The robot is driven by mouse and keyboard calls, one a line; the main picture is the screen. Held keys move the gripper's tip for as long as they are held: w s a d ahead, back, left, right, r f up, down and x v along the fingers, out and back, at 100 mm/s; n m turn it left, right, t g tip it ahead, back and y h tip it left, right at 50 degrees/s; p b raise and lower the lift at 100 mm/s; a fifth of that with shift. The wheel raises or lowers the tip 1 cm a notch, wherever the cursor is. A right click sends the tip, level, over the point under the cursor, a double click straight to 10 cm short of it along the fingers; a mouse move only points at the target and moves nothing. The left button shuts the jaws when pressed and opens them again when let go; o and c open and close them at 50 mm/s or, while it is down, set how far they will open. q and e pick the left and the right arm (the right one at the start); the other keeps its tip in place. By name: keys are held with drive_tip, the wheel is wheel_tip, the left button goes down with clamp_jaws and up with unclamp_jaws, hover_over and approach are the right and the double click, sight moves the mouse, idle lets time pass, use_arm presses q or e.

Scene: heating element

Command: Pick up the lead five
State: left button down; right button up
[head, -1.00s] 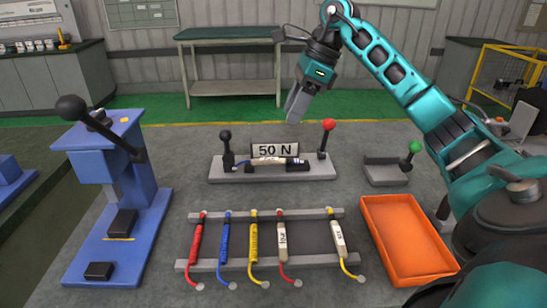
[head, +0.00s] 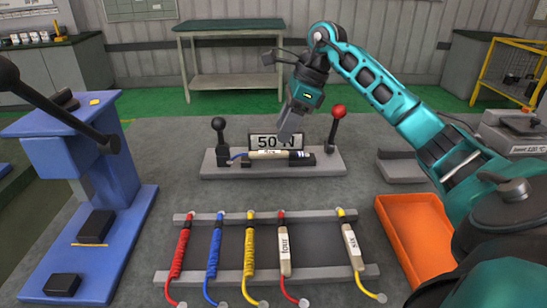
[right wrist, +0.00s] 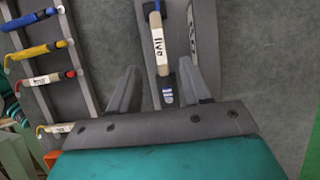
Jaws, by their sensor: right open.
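The lead five (head: 268,155) lies across the grey fixture (head: 215,171) with the "50 N" sign. It has a cream sleeve, a blue wire at one end and a blue-and-white banded end. My right gripper (head: 285,135) is open above the fixture, near the banded end of the lead. In the right wrist view the fingers (right wrist: 157,72) stand apart on either side of the lead's line, with nothing held. Contact with the lead cannot be told. My left gripper is not in view.
A rack (head: 160,277) in front holds several leads, including "four" (head: 285,250) and "six" (head: 352,246). Black-knob (head: 219,124) and red-knob (head: 338,111) levers rise from the fixture. A blue press (head: 70,145) stands left, an orange tray (head: 420,245) right. Bare table surrounds the fixture.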

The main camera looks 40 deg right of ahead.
sight(274, 151)
drive_tip(key=b+x, duration=0.1)
drive_tip(key=x, duration=0.4)
drive_tip(key=shift+f, duration=0.4)
clamp_jaws()
